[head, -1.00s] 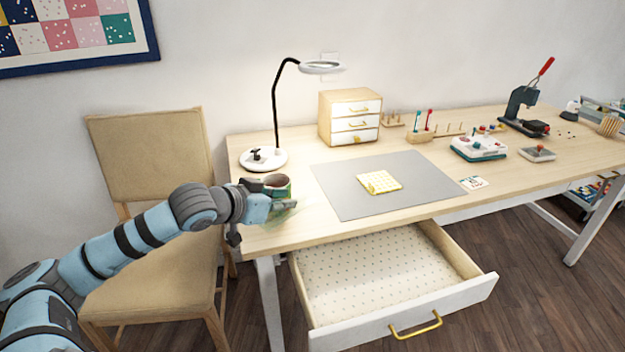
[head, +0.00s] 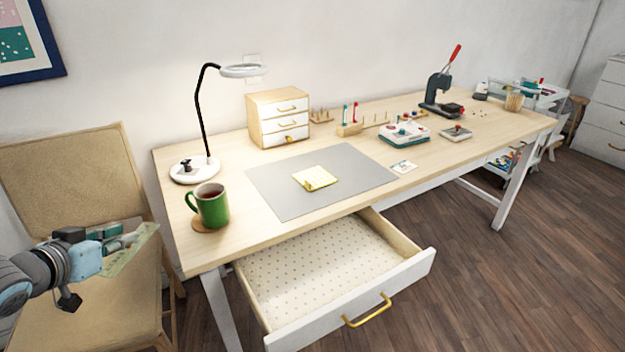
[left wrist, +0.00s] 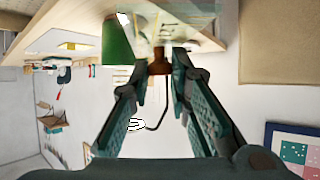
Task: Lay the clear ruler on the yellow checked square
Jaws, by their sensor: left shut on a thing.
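The yellow checked square (head: 315,178) lies on the grey mat (head: 275,200) on the table. My left gripper (head: 122,240) is off the table's left edge, in front of the chair. It is shut on the clear ruler (head: 136,256), a see-through greenish strip that sticks out past the fingertips, tilted. In the left wrist view the fingers (left wrist: 158,66) reach up to the ruler (left wrist: 172,22), which shows faintly and blends with the background. My right gripper is not in view.
A green mug (head: 211,207) stands on a coaster near the table's left edge, between my left gripper and the mat. A magnifier lamp (head: 195,169) stands behind it. The drawer (head: 330,270) below is open and empty. The mat around the square is clear.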

